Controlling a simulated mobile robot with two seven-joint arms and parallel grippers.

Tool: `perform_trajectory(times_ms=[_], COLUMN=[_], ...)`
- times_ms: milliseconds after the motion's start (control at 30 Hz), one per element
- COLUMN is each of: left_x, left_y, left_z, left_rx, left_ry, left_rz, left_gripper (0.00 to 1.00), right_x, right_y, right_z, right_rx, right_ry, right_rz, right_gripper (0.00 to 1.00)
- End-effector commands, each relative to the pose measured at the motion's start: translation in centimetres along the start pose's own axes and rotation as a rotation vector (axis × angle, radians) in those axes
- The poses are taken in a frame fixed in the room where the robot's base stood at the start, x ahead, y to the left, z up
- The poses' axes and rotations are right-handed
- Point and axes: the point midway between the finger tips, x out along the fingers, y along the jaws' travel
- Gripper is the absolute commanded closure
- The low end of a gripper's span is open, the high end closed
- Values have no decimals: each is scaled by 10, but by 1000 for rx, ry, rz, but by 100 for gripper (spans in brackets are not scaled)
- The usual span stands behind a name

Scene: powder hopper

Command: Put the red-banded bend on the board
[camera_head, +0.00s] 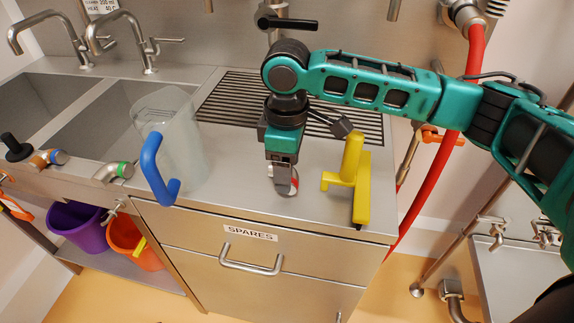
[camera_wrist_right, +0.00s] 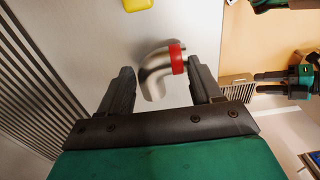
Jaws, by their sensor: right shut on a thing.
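The bend (camera_wrist_right: 158,70) is a short curved silver pipe with a red band at one end. In the right wrist view it sits between the two fingers of my right gripper (camera_wrist_right: 165,88), which is shut on it. In the head view my right gripper (camera_head: 282,168) points down at the steel worktop, and part of the bend (camera_head: 287,185) shows below it. I cannot tell whether the bend touches the worktop. The ribbed drainboard (camera_head: 240,100) lies behind. My left gripper (camera_wrist_right: 268,82) shows small at the right of the wrist view, its fingers apart.
A yellow tool (camera_head: 361,190) stands close right of my right gripper. A clear jug with a blue handle (camera_head: 160,175) stands to the left. Sinks (camera_head: 45,100) lie further left, with green-banded (camera_head: 115,172) and blue-banded (camera_head: 48,158) pipe pieces along their front. A red hose (camera_head: 430,185) hangs at right.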

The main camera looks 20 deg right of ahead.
Motion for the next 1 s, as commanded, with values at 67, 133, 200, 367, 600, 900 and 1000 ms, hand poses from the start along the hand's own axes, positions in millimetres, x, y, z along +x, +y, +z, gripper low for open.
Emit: perform_trajectory(times_ms=[67,133,200,367,600,900,1000], left_x=[0,0,0,-2,-2,-2,-3], left_y=[0,0,0,0,1,1,1], left_z=[0,0,0,-2,0,4,2], left_rx=[0,0,0,0,-1,-2,-2], left_ry=[0,0,0,0,-4,-7,-8], left_rz=[0,0,0,0,1,1,1], left_gripper=[53,53,53,53,53,53,53], right_x=[0,0,0,2,2,1,-11], right_y=[0,0,0,0,0,0,0], right_z=[0,0,0,0,0,0,-1], right_rx=[0,0,1,1,1,0,0], right_ry=[1,1,1,1,0,1,2], right_rz=[1,1,1,0,0,1,1], right_gripper=[76,76,76,34,11,10,10])
